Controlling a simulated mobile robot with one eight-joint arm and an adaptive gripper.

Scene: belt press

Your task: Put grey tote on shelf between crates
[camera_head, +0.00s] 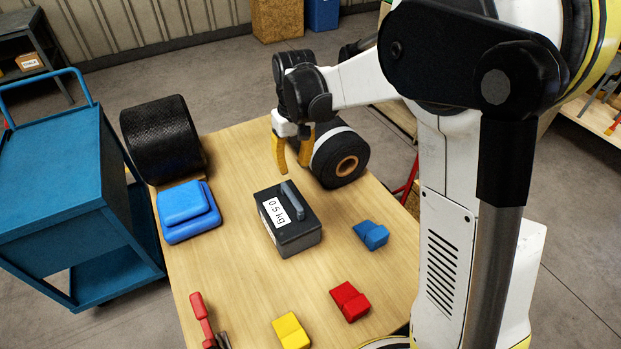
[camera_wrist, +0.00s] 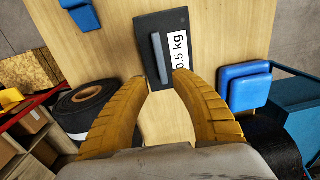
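A dark grey box (camera_head: 292,238) with a bar handle on top and a white label reading 0.5 kg sits on the wooden table; it is the only thing here like the grey tote. It also shows in the wrist view (camera_wrist: 147,27), just beyond my fingertips. My gripper (camera_head: 294,167) has yellow fingers that point down, above and behind the box in the head view. In the wrist view my gripper (camera_wrist: 159,82) is open, with nothing between its fingers. I cannot make out the shelf spot between crates.
On the table (camera_head: 240,285) lie a black roller (camera_head: 165,138), a belt roll (camera_head: 325,158), and blue (camera_head: 186,210), small blue (camera_head: 371,235), red (camera_head: 350,301) and yellow (camera_head: 291,331) pieces. A blue cart (camera_head: 60,200) stands left. A red-framed rack with cardboard boxes (camera_wrist: 32,122) shows at the wrist view's left.

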